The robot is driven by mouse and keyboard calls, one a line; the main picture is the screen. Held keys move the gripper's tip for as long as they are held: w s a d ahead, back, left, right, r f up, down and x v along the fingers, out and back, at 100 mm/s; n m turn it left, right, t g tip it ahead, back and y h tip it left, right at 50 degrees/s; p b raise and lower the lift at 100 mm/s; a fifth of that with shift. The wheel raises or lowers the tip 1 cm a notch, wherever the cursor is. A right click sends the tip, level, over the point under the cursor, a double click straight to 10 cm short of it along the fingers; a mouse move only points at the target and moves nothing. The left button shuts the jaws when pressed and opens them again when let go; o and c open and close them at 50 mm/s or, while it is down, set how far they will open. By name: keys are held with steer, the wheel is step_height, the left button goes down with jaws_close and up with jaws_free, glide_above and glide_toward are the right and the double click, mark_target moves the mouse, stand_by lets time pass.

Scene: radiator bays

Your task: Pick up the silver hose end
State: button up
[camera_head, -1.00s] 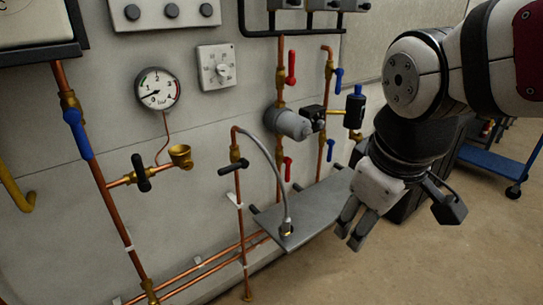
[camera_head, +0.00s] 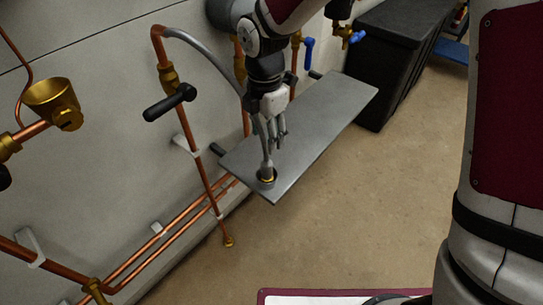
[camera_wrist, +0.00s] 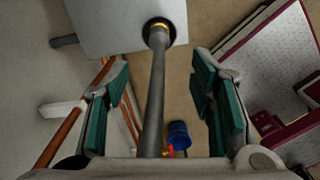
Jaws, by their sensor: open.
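The silver hose end (camera_head: 266,168) stands upright in a dark holder with a brass-coloured ring near the front corner of the grey shelf (camera_head: 315,125). Its grey hose (camera_head: 206,48) arches up to a copper pipe on the wall. My gripper (camera_head: 277,138) points down over the shelf, just above and beside the hose end. In the wrist view, my gripper (camera_wrist: 160,78) is open, its teal pads on either side of the hose end (camera_wrist: 156,60). Clear gaps show on both sides there. The holder and shelf (camera_wrist: 100,25) are at the top of that view.
A black-handled valve (camera_head: 170,102) and a brass cup (camera_head: 53,100) stick out from the wall at left. Copper pipes (camera_head: 150,255) run low along it. A black box (camera_head: 400,55) stands behind the shelf. A blue bucket (camera_wrist: 178,135) shows below. Floor right of the shelf is clear.

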mark_target(266, 162)
step_height(266, 162, down, 14)
steer(key=b, duration=0.3)
steer(key=shift+r+b, duration=0.15)
steer(key=shift+b, duration=0.15)
steer(key=shift+c, duration=0.2)
jaws_close()
